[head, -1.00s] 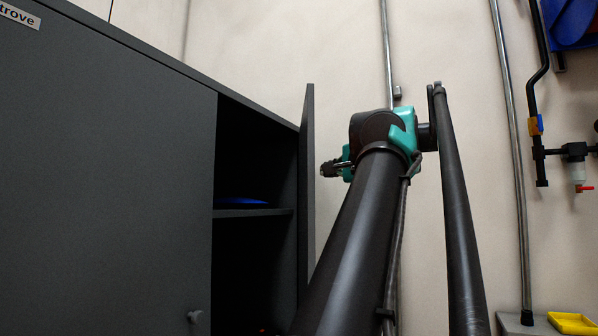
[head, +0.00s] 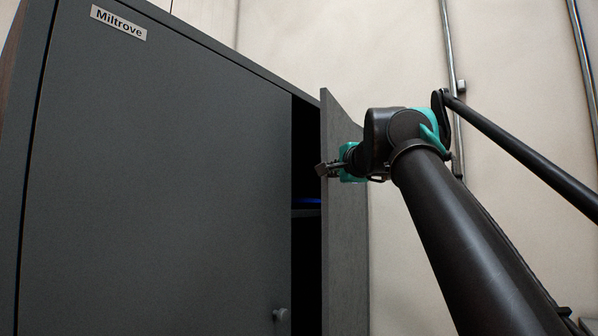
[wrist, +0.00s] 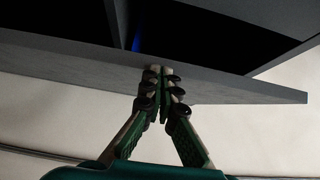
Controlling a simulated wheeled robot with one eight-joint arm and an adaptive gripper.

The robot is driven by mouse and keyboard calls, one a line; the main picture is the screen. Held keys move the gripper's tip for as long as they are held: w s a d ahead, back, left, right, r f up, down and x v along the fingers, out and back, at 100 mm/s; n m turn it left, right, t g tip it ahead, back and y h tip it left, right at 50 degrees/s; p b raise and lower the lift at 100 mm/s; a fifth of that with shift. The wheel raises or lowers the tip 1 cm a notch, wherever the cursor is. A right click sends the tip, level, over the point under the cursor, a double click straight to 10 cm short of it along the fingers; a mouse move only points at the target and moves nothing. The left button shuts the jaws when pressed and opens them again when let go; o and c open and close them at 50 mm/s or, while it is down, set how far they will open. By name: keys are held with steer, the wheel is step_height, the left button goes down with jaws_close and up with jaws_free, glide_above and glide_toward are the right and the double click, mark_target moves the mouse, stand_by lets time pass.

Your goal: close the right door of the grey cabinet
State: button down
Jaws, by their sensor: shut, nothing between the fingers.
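The grey cabinet (head: 165,170) fills the left of the head view, with its left door shut. Its right door (head: 345,215) stands ajar, seen at a steep angle, with a dark gap between it and the left door. My gripper (head: 322,170) is shut and empty at the outer face of the right door, near its free edge. In the wrist view the closed fingertips (wrist: 160,72) meet or nearly meet the door panel (wrist: 225,87); exact contact is hard to tell. The right door's handle is not visible.
A blue item (head: 309,201) sits on a shelf inside the gap. A metal pipe (head: 449,60) runs up the pale wall behind my arm. Bare wall lies right of the cabinet.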

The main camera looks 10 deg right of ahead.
steer(key=w+a, duration=0.3)
steer(key=a, duration=0.2)
steer(key=shift+w, duration=0.3)
stand_by(0.4)
